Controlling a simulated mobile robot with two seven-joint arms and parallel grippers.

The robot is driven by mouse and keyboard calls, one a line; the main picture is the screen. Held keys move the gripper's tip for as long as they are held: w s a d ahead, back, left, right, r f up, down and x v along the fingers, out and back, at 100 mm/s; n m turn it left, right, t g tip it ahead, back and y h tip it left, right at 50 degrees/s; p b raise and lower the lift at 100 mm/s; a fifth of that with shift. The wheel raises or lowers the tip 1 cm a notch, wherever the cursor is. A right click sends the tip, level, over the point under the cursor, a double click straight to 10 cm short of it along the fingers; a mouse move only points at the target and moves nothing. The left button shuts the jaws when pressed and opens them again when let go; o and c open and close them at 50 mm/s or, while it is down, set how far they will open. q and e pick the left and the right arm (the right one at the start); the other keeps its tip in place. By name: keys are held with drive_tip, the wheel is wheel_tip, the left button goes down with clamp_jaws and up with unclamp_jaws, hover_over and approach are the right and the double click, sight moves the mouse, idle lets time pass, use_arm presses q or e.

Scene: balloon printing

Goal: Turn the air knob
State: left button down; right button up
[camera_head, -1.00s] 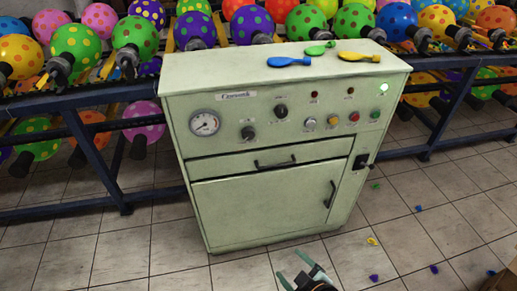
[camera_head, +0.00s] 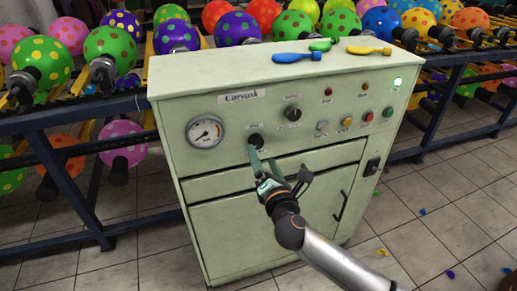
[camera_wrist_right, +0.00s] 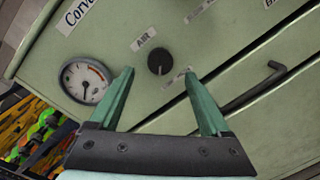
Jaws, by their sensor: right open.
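The air knob (camera_head: 256,140) is a small round black knob on the front panel of the pale green machine (camera_head: 240,225), right of the pressure gauge (camera_head: 205,131). In the right wrist view the air knob (camera_wrist_right: 159,61) sits under a label reading AIR (camera_wrist_right: 144,39). My right gripper (camera_head: 262,160) is in front of the panel, just below the knob. In the right wrist view its two green fingers (camera_wrist_right: 158,88) are spread open, with the knob showing between and a little beyond the fingertips. The jaws hold nothing. My left gripper is not in view.
Another black knob (camera_head: 292,114) and several coloured buttons sit right of the air knob. Flat balloons (camera_head: 298,57) lie on top. Racks of inflated balloons stand behind; loose scraps lie on the floor.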

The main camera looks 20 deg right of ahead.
sight(257, 144)
drive_tip(key=w, duration=0.4)
drive_tip(key=shift+w+d, duration=0.1)
drive_tip(key=shift+w, duration=0.6)
drive_tip(key=shift+c, duration=0.3)
clamp_jaws()
